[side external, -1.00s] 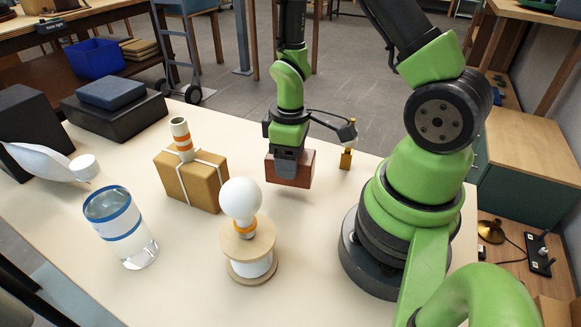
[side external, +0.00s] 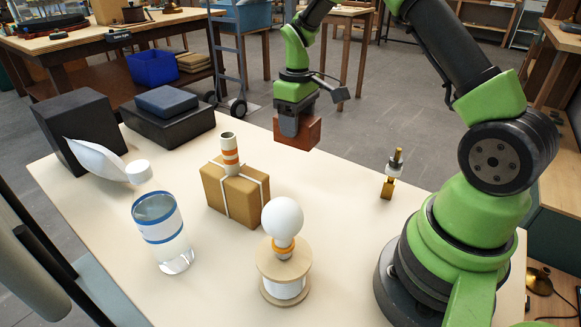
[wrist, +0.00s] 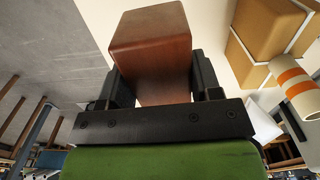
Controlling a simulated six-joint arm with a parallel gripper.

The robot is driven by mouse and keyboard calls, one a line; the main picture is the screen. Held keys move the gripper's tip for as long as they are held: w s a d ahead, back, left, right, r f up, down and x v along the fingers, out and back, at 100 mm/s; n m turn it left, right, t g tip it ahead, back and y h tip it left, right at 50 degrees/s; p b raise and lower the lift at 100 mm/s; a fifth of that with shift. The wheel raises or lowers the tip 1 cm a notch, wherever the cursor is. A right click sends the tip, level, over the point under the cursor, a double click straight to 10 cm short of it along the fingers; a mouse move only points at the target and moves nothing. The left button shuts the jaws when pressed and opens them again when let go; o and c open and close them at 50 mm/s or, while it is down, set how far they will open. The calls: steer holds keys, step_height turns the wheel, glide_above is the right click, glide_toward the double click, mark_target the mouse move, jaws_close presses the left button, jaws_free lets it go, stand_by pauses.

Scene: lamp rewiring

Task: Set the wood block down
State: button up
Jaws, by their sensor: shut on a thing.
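The reddish-brown wood block (side external: 308,134) is between the jaws of my gripper (side external: 288,124) at the far edge of the pale table (side external: 345,225). In the side view it overlaps the table edge, and whether it touches the table cannot be told. In the wrist view the block (wrist: 150,45) sits between the two dark fingers (wrist: 160,82), with its end sticking out past them. Part of the block is hidden behind the gripper in the side view.
A strapped tan package (side external: 240,195) with an orange-striped tube (side external: 230,155) stands left of the block. A bulb on a round wooden stand (side external: 284,262), a clear water container (side external: 162,235) and a small brass fitting (side external: 388,188) stand nearby. The table between package and fitting is clear.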

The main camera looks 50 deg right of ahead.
steer(key=shift+m, duration=0.4)
steer(key=w+d, duration=0.2)
steer(key=w, duration=0.1)
steer(key=shift+w+d, duration=0.1)
steer(key=shift+w, duration=0.2)
step_height(320, 180, down, 10)
steer(key=shift+r, duration=0.1)
steer(key=o, duration=1)
